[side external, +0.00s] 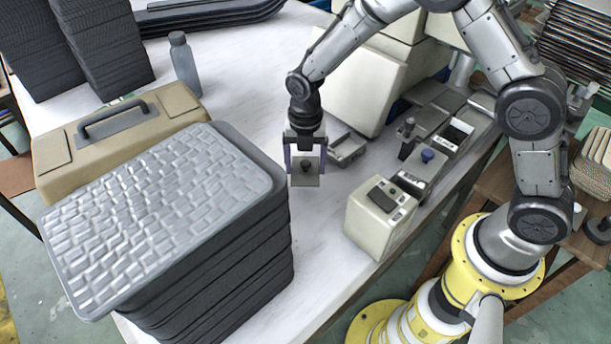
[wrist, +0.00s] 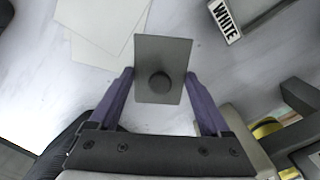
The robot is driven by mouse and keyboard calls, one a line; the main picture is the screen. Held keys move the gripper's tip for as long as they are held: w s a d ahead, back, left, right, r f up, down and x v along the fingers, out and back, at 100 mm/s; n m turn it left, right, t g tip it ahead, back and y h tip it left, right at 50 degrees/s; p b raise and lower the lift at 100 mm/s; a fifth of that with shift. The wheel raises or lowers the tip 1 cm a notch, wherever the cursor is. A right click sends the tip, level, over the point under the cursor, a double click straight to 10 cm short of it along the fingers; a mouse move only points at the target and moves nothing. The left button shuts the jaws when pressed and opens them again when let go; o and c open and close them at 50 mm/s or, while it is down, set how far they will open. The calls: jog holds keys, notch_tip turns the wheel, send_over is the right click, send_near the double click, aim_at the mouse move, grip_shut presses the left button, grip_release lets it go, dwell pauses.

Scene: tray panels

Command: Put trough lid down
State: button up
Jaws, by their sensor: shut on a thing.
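My gripper (side external: 306,160) hangs over the white table, to the right of the stack of grey trays. It is shut on a flat grey lid with a round dark knob (side external: 306,180). In the wrist view the lid (wrist: 163,52) sits between the two purple fingers of my gripper (wrist: 159,76), its knob facing the camera. The lid appears to be above the table; the exact gap cannot be told. A small grey trough (side external: 347,149) is just right of the gripper.
A textured grey tray stack (side external: 160,205) stands close at left, with a beige case (side external: 115,135) behind it. A cream box with a dark panel (side external: 381,215) and a unit with a blue knob (side external: 427,157) are at right. White sheets (wrist: 100,25) lie on the table.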

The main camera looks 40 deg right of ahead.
aim_at(306, 170)
jog(key=shift+f, duration=2.1)
jog(key=shift+f, duration=0.1)
jog(key=o, duration=1.2)
jog(key=shift+c, duration=0.2)
